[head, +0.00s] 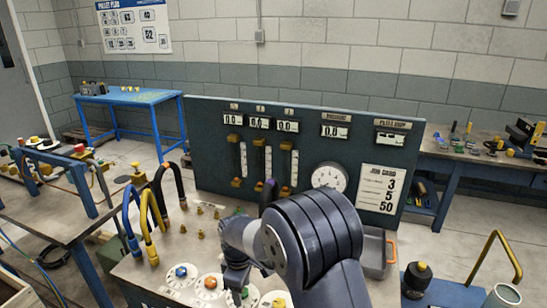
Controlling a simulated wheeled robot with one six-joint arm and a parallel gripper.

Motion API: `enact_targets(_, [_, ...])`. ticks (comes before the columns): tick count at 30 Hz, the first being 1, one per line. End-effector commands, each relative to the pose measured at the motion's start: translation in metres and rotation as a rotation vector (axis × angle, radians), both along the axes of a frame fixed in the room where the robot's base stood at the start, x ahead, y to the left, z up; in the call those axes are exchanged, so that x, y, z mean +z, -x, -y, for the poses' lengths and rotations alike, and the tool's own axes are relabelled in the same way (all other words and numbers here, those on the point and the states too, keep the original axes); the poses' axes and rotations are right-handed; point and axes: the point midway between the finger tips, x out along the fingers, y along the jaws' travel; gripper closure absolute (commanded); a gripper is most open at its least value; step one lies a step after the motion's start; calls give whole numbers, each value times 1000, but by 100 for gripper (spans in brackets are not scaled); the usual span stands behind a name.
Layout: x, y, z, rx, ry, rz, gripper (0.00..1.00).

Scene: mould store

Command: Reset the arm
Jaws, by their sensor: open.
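My arm comes in from the bottom right and bends over the front bench (150,272). My gripper (236,289) points down at the bench's front part, close to a green knob (244,293). The gripper is small and dark here, and the arm hides part of the bench and panel behind it. I see nothing held in it. I cannot tell whether it touches the knob.
A dark panel (215,165) with displays, flow tubes, a round gauge (330,175) and a job card (383,188) stands behind the arm. Blue, yellow and black hoses (149,225) rise at left.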

Motion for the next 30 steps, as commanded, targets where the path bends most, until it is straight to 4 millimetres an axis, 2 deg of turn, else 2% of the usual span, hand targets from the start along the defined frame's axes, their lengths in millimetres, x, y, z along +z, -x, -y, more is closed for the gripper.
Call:
enact_targets(6, [0, 0, 0, 154, 1, -1, 49])
enact_targets(12, [0, 0, 0, 234, 1, -1, 49])
enact_targets(30, [2, 1, 4, 242, 0, -2, 49])
